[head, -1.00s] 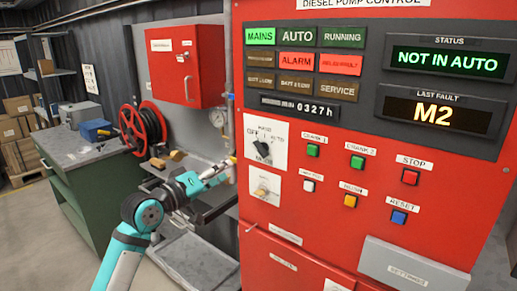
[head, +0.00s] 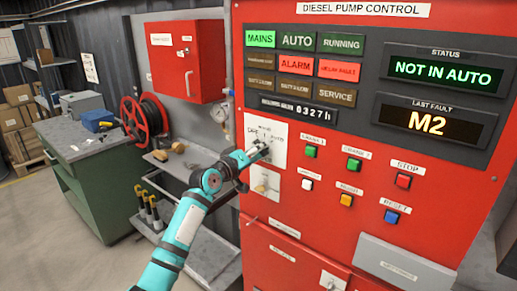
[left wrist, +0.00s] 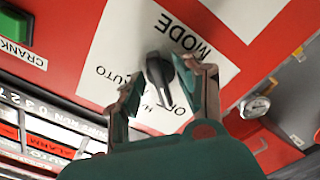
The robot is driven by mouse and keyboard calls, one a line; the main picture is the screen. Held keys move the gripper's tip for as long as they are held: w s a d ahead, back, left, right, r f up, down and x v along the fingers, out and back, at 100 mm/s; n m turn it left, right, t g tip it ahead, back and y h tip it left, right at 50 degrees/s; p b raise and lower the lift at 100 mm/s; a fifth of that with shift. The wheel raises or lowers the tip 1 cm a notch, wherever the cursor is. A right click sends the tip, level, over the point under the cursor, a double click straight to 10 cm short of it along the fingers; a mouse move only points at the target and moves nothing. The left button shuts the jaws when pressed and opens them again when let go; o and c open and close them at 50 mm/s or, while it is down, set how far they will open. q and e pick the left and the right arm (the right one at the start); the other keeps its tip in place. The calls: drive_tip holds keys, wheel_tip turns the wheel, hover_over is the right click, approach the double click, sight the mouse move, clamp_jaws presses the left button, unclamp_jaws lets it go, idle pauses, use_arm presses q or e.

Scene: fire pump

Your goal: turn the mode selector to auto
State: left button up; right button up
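The mode selector is a black knob (left wrist: 160,72) on a white plate marked MODE, with OFF and AUTO labels. In the head view the plate (head: 278,132) is on the red panel's left side, with the knob mostly hidden by my left gripper (head: 260,151). In the left wrist view the left gripper (left wrist: 167,84) is open, its fingers on either side of the knob, with a visible gap on the AUTO side. I cannot tell whether the other finger touches it. The status display (head: 442,70) reads NOT IN AUTO. My right gripper is not in view.
Below the selector is a second small switch plate (head: 266,184). Several coloured buttons, including the red stop button (head: 403,181), are to the right.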

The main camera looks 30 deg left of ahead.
use_arm(q)
clamp_jaws()
